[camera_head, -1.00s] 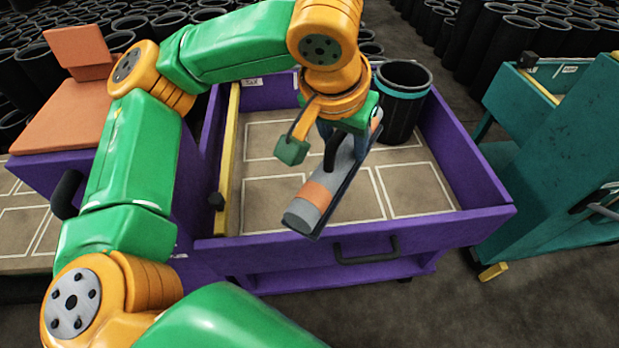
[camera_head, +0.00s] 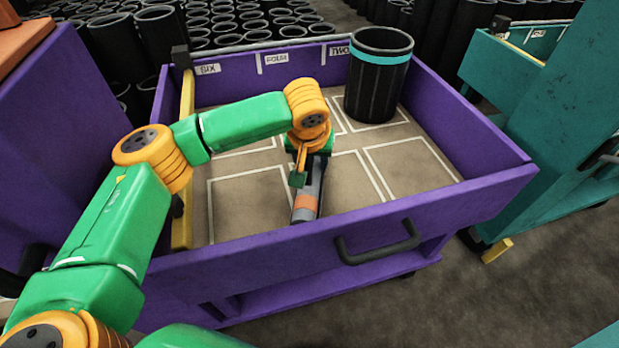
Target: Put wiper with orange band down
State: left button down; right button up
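The wiper (camera_head: 312,183) is a grey bar with an orange band (camera_head: 305,202) near its front end. It is low inside the purple cart's tray, lengthwise front to back, left of the middle. I cannot tell whether it touches the tray floor. My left gripper (camera_head: 302,172) points down over the wiper and appears shut on it. The grip itself and the wiper's far end are hidden by the gripper and wrist. My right gripper is not in view.
The purple cart's tray (camera_head: 430,222) has white-outlined floor areas and labels SIX, FOUR and TWO at the back. A black cylinder with a teal band (camera_head: 377,85) stands at the back right. A yellow strip (camera_head: 185,150) edges the left. A teal cart (camera_head: 560,140) stands right.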

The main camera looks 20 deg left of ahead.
pick_arm(q)
notch_tip(320, 180, down, 2)
jog(key=shift+f, duration=0.2)
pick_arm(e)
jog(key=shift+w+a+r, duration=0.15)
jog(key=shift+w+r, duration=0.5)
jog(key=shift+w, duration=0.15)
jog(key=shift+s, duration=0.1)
pick_arm(q)
jog(key=shift+c, duration=1.7)
grip_release()
jog(key=shift+f, duration=0.1)
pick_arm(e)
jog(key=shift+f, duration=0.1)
